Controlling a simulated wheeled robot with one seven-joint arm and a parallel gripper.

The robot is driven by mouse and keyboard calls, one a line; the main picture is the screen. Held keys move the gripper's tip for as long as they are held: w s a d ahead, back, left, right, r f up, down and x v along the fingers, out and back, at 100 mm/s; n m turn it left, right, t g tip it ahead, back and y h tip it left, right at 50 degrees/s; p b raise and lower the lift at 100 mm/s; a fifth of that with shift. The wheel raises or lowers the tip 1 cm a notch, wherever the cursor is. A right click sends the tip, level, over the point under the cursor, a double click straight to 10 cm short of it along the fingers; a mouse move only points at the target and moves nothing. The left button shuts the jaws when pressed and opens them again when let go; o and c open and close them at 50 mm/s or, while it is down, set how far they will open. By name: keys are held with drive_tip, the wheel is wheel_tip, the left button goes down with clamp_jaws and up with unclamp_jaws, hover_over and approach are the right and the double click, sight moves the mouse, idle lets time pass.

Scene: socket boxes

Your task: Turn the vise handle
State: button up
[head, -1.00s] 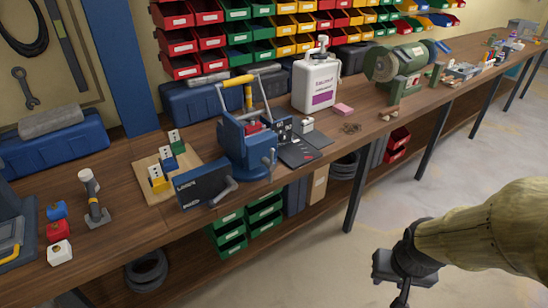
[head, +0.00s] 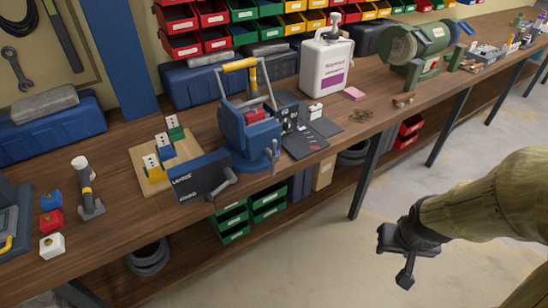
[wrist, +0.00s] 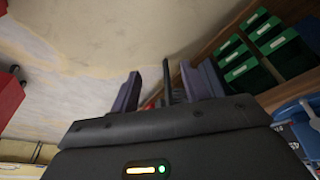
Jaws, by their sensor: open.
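The blue vise (head: 256,134) stands at the bench's front edge in the head view. Its grey handle (head: 275,153) hangs at the front face, over the edge. My gripper (head: 405,268) is in front of the bench over the floor, to the right of and well apart from the vise handle. In the wrist view my gripper (wrist: 166,88) has its two fingers apart with nothing held between them.
A dark blue panel with a grey lever (head: 222,184) stands left of the vise. Green bins (head: 233,220) sit below. The floor (head: 330,260) before the bench is clear.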

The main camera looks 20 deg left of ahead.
sight(275, 161)
drive_tip(key=w+a+f+n+t+y+p, duration=0.2)
drive_tip(key=w+a+n+t+y+p, duration=0.25)
drive_tip(key=w+a+n+p, duration=0.55)
drive_tip(key=s+a+r+n+t+y+p, duration=0.1)
drive_tip(key=a+r+n+t+y+p, duration=0.1)
drive_tip(key=a+y, duration=0.2)
drive_tip(key=s+a+r+n+t+y+p, duration=0.1)
drive_tip(key=s+a+n+t+y+p, duration=0.1)
drive_tip(key=a+y, duration=0.3)
drive_tip(key=shift+a+r+n, duration=0.4)
drive_tip(key=shift+a+n, duration=0.1)
drive_tip(key=shift+a, duration=0.05)
drive_tip(key=p+x, duration=0.4)
drive_tip(key=x, duration=1.3)
drive_tip(key=shift+w+a+r, duration=0.1)
drive_tip(key=shift+w+a, duration=0.05)
drive_tip(key=shift+a, duration=0.1)
